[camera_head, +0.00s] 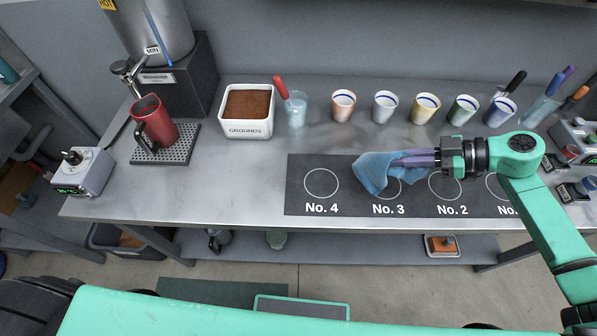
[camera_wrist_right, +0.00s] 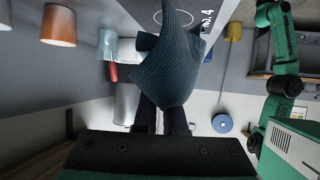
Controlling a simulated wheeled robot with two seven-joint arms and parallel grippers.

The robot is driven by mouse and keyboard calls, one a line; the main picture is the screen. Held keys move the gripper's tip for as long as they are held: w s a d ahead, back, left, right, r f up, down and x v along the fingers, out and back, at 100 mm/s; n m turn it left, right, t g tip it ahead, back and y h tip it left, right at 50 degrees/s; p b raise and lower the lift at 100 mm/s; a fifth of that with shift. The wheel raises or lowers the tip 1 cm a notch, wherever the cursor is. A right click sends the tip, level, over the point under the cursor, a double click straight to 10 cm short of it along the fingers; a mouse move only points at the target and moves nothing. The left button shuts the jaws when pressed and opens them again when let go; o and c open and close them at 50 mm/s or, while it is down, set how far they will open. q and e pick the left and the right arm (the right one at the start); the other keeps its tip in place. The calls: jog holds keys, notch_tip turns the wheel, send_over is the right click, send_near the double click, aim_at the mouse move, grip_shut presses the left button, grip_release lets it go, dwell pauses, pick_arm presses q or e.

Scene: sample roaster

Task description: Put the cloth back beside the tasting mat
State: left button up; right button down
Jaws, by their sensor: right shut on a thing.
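The blue cloth (camera_head: 371,173) is held over the dark tasting mat (camera_head: 342,199), covering part of the No. 3 circle. My right gripper (camera_head: 400,160) reaches in from the right and its fingers are shut on the cloth. In the right wrist view the cloth (camera_wrist_right: 168,70) bunches up from between the dark fingers (camera_wrist_right: 162,118) and hides part of the mat. I cannot tell whether its lower edge touches the mat. The No. 4 circle is bare and left of the cloth. My left gripper does not show.
Several cups, such as the yellow one (camera_head: 425,107), stand in a row behind the mat. The grounds box (camera_head: 246,127), a glass with a red-handled tool (camera_head: 296,110) and a red jug (camera_head: 158,128) stand left. Bare steel counter (camera_head: 245,180) lies left of the mat.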

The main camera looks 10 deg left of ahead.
jog(key=s+a+r+p, duration=0.2)
jog(key=a+r+p, duration=0.1)
jog(key=a+p, duration=1.2)
jog(key=a+f, duration=0.2)
jog(key=a, duration=0.9)
jog(key=s+a+f, duration=0.1)
jog(key=a+f, duration=0.2)
jog(key=a, duration=0.8)
jog(key=shift+f, duration=0.15)
jog(key=shift+d, duration=0.1)
